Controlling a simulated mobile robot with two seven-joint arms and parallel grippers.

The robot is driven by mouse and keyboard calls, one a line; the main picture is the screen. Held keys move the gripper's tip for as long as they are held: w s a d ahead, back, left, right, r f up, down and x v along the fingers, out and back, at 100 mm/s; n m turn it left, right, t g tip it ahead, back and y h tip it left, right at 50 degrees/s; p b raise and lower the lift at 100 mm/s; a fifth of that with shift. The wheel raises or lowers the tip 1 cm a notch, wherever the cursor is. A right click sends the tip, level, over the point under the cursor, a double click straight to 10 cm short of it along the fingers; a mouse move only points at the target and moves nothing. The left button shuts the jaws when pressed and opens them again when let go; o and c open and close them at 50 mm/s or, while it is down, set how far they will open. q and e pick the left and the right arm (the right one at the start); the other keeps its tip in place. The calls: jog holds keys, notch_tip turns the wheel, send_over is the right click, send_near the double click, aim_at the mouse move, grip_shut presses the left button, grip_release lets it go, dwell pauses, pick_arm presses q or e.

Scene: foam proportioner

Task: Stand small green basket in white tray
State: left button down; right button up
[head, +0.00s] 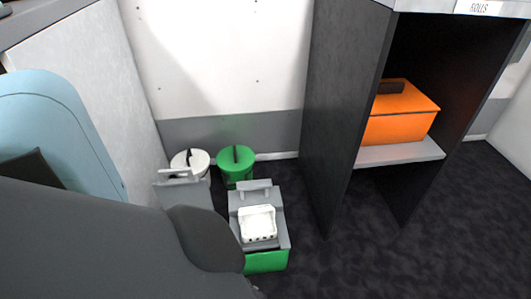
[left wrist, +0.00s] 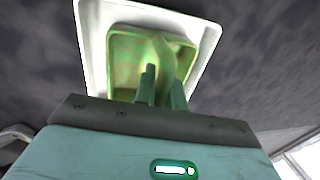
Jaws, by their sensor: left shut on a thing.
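In the left wrist view, the small green basket (left wrist: 126,62) shows beyond my left gripper (left wrist: 160,88), whose two fingers are shut on its handle. The white tray (left wrist: 93,35) lies behind the basket, and its rim shows around the basket's sides and far edge. The basket is within the tray's outline. I cannot tell whether its bottom touches the tray. In the head view, my dark arm fills the lower left, and I cannot make out the fingers, basket or tray there. My right gripper is in neither view.
A white bin (head: 190,160) and a green bin (head: 236,165) stand by the back wall. A grey-topped green box (head: 265,262) stands in front, with a white piece (head: 258,222) on it. An orange box (head: 399,120) sits on a shelf (head: 400,153). Dark floor is clear at right.

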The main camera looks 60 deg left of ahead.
pick_arm(q)
jog(key=shift+f, duration=0.1)
jog(key=c, duration=1.6)
grip_release()
jog(key=shift+o, duration=0.6)
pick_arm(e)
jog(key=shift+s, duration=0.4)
